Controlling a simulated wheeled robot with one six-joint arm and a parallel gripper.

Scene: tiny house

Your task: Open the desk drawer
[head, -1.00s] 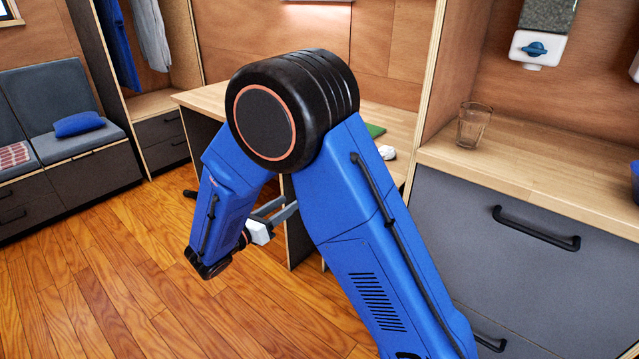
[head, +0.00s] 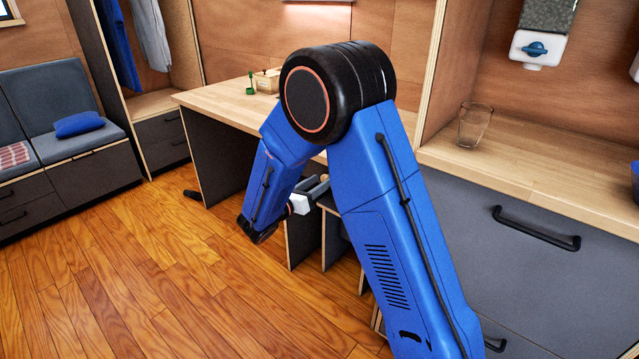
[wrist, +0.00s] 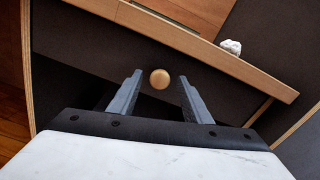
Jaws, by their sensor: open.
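In the wrist view, a round wooden knob (wrist: 160,79) stands on the dark drawer front (wrist: 90,45), below the light wooden edge of the desk top. My gripper (wrist: 161,77) is open, with one finger on each side of the knob in the picture. I see gaps between the knob and both fingers; how deep it lies between them I cannot tell. The drawer looks shut. In the head view, the desk (head: 222,102) stands behind my arm, and my gripper (head: 318,186) is at its front, partly hidden. The knob is hidden there.
A white crumpled thing (wrist: 231,46) lies on the desk top near its edge. A green object (head: 250,85) and a small wooden box (head: 268,80) stand farther back. A grey cabinet with a black handle (head: 536,230) is at right.

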